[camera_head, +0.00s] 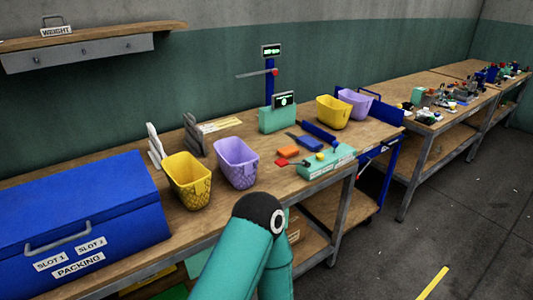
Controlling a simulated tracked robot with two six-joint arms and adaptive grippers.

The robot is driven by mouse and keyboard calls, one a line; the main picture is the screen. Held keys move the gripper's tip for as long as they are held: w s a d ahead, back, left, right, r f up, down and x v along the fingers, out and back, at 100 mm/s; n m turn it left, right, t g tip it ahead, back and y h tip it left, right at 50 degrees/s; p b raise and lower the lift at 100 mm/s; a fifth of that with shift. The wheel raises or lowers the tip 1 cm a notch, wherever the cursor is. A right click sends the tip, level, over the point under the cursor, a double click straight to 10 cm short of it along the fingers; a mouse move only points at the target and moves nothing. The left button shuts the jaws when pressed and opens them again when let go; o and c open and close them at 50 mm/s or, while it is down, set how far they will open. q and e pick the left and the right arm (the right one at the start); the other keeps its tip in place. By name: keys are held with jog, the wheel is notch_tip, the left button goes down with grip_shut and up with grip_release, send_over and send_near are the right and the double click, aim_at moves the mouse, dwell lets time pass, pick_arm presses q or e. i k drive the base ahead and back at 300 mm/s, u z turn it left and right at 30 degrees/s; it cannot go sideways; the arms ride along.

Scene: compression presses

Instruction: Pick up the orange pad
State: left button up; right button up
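The orange pad (288,152) lies flat on the wooden workbench, right of the front lilac basket. A small red piece (282,162) lies just in front of it, and a blue block (307,144) lies to its right. A teal arm link of mine with a black joint rises at the bottom middle, in front of the bench. Neither gripper shows in this view. Nothing hides the pad.
The front yellow basket (188,181) and lilac basket (237,162) stand left of the pad. A teal press (278,118) stands behind it, and a low teal box (326,161) lies near the front edge. A blue packing chest (85,215) fills the left end.

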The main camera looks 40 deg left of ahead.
aim_at(290, 151)
jog(key=u, duration=0.55)
jog(key=i, duration=1)
